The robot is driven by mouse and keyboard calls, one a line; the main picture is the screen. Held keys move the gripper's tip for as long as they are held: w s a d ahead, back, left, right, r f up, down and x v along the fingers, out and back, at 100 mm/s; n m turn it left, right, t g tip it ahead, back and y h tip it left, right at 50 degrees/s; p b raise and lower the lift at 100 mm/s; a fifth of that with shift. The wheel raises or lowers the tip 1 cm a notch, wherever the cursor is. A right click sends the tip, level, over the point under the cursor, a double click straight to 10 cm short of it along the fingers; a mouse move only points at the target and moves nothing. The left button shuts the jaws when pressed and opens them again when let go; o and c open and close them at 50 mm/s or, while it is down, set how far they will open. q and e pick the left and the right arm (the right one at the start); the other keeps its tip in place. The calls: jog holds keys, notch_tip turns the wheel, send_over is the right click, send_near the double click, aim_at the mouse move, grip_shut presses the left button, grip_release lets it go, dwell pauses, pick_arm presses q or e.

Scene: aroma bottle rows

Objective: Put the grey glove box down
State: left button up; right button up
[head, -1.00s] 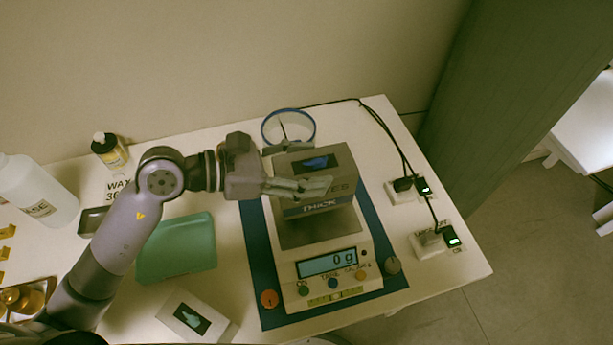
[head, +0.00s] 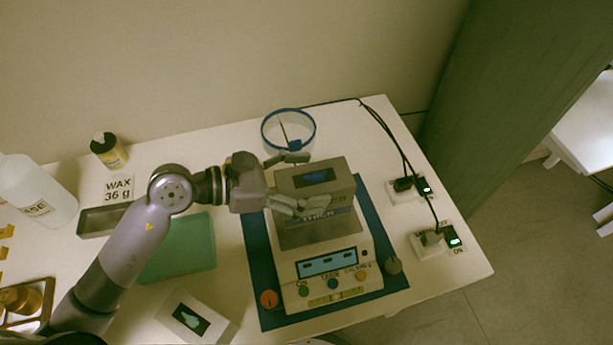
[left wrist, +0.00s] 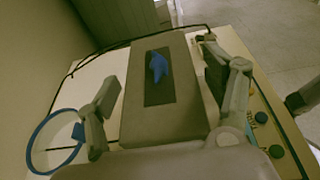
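The scale's display (head: 327,263) shows dashes. My left gripper (head: 295,182) has its fingers on either side of the box. In the left wrist view the box (left wrist: 190,112) lies between the spread fingers, with a gap visible beside it at the left finger, so the gripper (left wrist: 165,105) looks open. My right gripper is not recognisable in these frames.
The scale stands on a blue mat (head: 262,288). A blue-rimmed round container (head: 289,128) is behind it. Cables run to power outlets (head: 433,238) on the right. A green tray (head: 180,262), a white box (head: 195,318), a dark tray (head: 100,221) and bottles (head: 37,190) are left.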

dwell(0.4)
pick_arm(q)
jog(key=shift+r, duration=0.3)
jog(key=b+v, duration=0.2)
jog(key=v, duration=1)
jog(key=shift+b, duration=0.4)
jog(key=shift+w+f, duration=0.1)
